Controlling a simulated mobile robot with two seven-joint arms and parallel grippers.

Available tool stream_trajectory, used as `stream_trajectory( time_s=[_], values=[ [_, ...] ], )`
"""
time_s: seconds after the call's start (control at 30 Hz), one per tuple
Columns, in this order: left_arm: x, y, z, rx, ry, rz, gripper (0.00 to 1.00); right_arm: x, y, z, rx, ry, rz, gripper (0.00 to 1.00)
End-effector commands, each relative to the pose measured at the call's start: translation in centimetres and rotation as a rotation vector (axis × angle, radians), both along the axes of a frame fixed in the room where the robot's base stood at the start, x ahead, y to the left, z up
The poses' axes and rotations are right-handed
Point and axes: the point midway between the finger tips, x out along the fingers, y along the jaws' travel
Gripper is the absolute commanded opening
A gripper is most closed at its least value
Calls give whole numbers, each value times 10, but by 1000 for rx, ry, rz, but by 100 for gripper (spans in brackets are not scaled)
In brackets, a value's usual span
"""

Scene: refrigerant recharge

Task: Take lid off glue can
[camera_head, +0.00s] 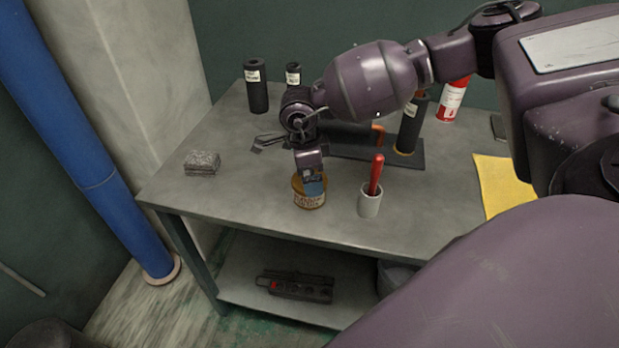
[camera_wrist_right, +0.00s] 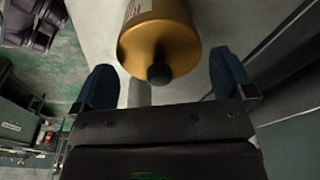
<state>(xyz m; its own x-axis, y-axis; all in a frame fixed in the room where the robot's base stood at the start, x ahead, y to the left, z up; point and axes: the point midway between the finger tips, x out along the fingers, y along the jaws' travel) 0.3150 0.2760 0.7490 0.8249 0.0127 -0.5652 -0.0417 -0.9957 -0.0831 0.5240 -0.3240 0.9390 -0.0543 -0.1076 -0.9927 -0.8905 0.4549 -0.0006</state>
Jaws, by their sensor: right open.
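The glue can (camera_head: 309,199) stands upright on the grey table near its front edge, with a printed label and a gold-coloured top. My right gripper (camera_head: 312,180) is directly over the can, pointing down, and hides part of its top. In the right wrist view, the gold lid (camera_wrist_right: 158,48) with its dark round knob (camera_wrist_right: 159,74) lies ahead of the two blue fingertips (camera_wrist_right: 162,88). The fingers are apart, one to either side of the knob, with nothing visibly gripped. My left gripper is not in view.
A cup (camera_head: 369,204) with a red-handled tool (camera_head: 376,173) stands close right of the can. A grey block (camera_head: 202,163) sits left. Dark cylinders (camera_head: 256,88), a red-and-white can (camera_head: 452,100) and a dark tray (camera_head: 385,150) are behind. A yellow sheet (camera_head: 500,183) lies right.

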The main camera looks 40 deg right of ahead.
Motion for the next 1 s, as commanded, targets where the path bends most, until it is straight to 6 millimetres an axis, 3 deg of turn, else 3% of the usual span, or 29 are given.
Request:
stream_trajectory(
  time_s=[0.07,0.67,1.0],
  values=[
    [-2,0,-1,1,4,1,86,0,0,0,0,0,0,95],
    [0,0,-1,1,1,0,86,-1,0,-1,0,4,0,4],
    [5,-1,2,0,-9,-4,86,-2,0,2,1,5,0,0]
  ],
)
